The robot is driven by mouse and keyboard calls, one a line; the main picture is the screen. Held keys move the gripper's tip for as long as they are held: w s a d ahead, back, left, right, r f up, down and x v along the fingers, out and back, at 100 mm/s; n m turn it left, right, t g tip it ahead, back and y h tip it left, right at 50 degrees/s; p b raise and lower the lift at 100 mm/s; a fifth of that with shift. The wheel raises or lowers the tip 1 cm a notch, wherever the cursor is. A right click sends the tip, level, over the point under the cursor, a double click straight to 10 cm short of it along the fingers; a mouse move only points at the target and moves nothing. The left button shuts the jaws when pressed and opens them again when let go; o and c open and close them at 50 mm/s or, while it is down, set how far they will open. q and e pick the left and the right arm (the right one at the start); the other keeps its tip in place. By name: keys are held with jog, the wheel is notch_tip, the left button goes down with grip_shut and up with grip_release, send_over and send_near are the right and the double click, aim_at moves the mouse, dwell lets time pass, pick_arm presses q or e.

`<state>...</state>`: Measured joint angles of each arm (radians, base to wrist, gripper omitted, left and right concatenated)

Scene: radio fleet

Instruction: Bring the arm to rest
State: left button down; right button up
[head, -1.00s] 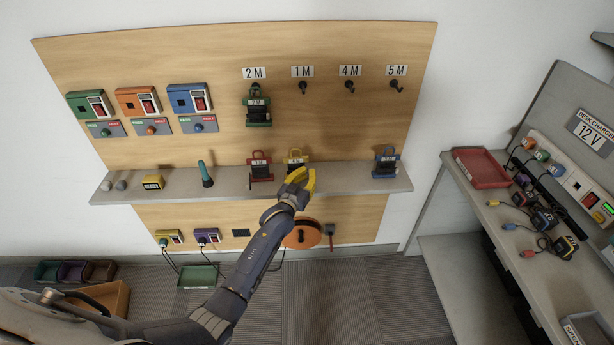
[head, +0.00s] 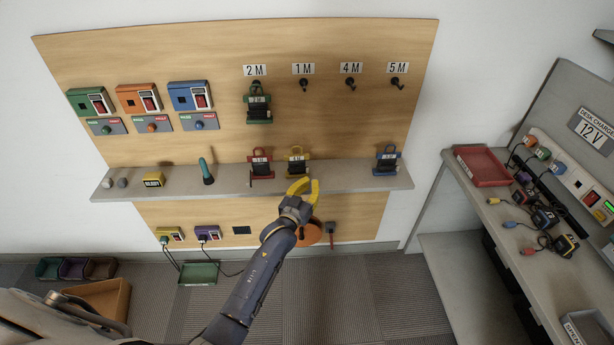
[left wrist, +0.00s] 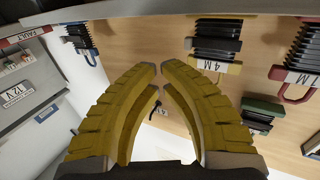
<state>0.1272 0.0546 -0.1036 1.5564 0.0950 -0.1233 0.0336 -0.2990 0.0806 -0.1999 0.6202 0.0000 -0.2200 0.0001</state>
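My left gripper (head: 305,188) has yellow fingers with a gap between their tips and nothing between them. My right gripper is not in view.
The shelf (head: 345,180) runs across the wooden board (head: 335,120). Hooks under 1 M, 4 M and 5 M are bare. An orange reel (head: 310,236) sits below the shelf, partly behind my gripper. The charger desk with a red tray (head: 482,166) stands right. The carpet (head: 370,290) right of my arm is clear.

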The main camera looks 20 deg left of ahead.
pick_arm(q)
jog(key=s+d, duration=0.3)
jog(key=s, duration=0.4)
jog(key=s+f+g, duration=0.2)
jog(key=s+f, duration=0.1)
jog(key=f, duration=0.8)
jog(key=s+f+g, duration=0.2)
jog(key=f+g, duration=0.1)
jog(key=f, duration=0.8)
jog(key=s+a+f+m+g, duration=0.15)
jog(key=s+f+g, duration=0.25)
jog(key=s+f, duration=1.2)
jog(key=s+a+f+g, duration=0.2)
jog(key=s+f, duration=0.4)
jog(key=s, duration=0.6)
jog(key=s+a+f+g+y, duration=0.1)
jog(key=s+f, duration=0.5)
jog(key=s, duration=0.7)
jog(key=s+a+f+m+g, duration=0.1)
jog(key=s+a+f+g, duration=0.3)
jog(key=s, duration=0.8)
notch_tip(320, 180, down, 2)
jog(key=shift+s+f+g+y, duration=0.2)
jog(key=shift+s+g+y, duration=0.1)
jog(key=shift+s+y, duration=0.1)
